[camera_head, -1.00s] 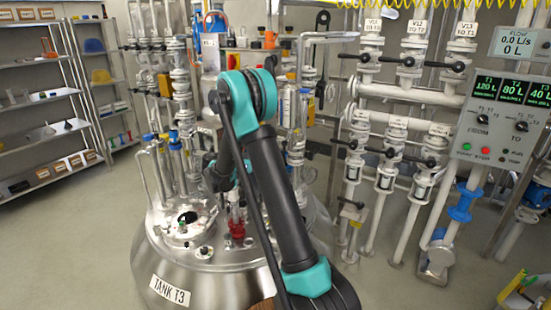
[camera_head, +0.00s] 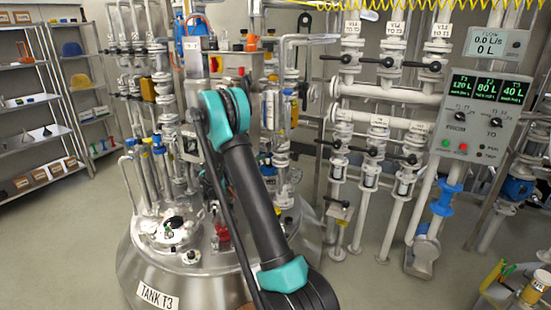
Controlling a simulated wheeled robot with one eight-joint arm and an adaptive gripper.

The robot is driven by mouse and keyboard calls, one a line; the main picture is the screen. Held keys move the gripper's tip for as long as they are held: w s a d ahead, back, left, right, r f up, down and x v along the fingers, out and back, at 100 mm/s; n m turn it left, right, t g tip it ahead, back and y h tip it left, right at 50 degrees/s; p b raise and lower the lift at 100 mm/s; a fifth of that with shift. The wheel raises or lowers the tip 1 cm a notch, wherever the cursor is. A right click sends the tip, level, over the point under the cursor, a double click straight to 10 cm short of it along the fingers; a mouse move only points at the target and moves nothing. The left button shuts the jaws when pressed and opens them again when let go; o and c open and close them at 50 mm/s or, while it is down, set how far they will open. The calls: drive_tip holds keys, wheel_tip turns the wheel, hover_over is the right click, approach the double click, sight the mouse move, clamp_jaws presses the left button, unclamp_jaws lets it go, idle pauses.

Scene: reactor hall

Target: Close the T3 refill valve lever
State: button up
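The steel tank T3 (camera_head: 200,288) stands at the lower left, with its name label (camera_head: 158,298) on the front. Pipes and valves crowd its top, among them a red fitting (camera_head: 223,232). Several black valve levers show on the white pipes to the right, such as a lever (camera_head: 336,58) under the top row of labels. A small valve with a tag (camera_head: 338,212) sits low, right of the tank. I cannot tell which lever is the T3 refill one. My arm crosses the middle in front of the tank. My gripper is not visible, perhaps hidden behind the arm.
A control panel (camera_head: 485,115) with green readouts and a flow display (camera_head: 497,43) are at the right. Shelves (camera_head: 40,110) line the left wall. A yellow-handled item (camera_head: 535,288) is at the lower right. Floor is free at left and right of the tank.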

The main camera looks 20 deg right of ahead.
drive_tip(key=d, duration=0.7)
drive_tip(key=shift+w+d, duration=0.2)
drive_tip(key=shift+w, duration=0.05)
drive_tip(key=shift+c, duration=0.3)
clamp_jaws()
